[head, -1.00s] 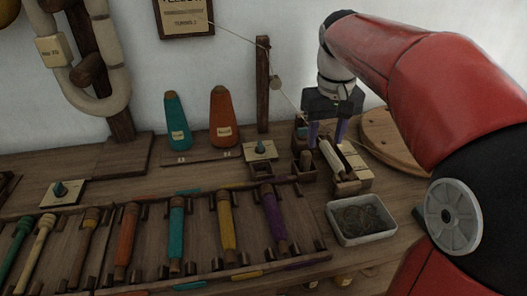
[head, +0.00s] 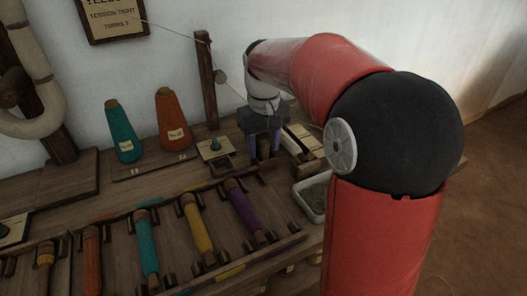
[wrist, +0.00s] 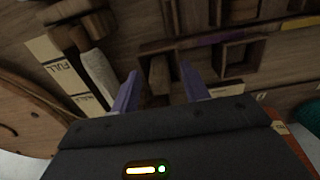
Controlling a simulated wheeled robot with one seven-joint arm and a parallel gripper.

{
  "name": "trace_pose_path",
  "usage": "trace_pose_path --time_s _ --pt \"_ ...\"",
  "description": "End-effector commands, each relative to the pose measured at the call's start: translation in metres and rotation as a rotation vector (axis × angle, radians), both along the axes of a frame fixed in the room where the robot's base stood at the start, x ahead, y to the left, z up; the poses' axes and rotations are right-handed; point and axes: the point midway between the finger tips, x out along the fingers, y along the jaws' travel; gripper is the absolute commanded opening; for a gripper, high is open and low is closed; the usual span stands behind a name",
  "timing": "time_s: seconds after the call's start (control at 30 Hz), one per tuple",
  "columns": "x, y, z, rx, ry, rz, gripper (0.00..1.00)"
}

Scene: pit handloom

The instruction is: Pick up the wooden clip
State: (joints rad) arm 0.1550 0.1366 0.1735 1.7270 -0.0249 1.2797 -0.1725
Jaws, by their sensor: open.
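In the wrist view, a short brown wooden piece, which looks like the wooden clip (wrist: 159,74), sits in a small dark wooden holder. My gripper (wrist: 160,88) is open, its two purple fingers apart on either side of the piece in that view. I cannot tell how far the tips are above it, and nothing is held. In the head view my gripper (head: 264,148) points down over the bench's back right; the clip is not clear there, hidden behind or between the fingers.
A pale rod (wrist: 98,76) lies in a wooden holder beside a card marked FULL (wrist: 65,74). A grey tray (head: 313,196) stands in front. Teal (head: 123,135) and orange (head: 171,120) cones stand left; coloured bobbins fill the front rack. A wooden post (head: 207,80) rises behind.

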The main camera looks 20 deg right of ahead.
Motion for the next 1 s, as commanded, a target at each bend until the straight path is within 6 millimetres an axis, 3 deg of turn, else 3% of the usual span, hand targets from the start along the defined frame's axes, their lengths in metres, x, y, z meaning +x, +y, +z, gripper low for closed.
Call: trace_pose_path --time_s 0.17,0.5,0.83,1.0 --pt "0.000 0.000 0.000 0.000 0.000 0.000 0.45" --pt "0.000 0.000 0.000 0.000 0.000 0.000 0.01" --pt "0.000 0.000 0.003 0.000 -0.001 0.000 0.00" --pt "0.001 0.000 0.017 0.001 -0.003 0.000 0.00"
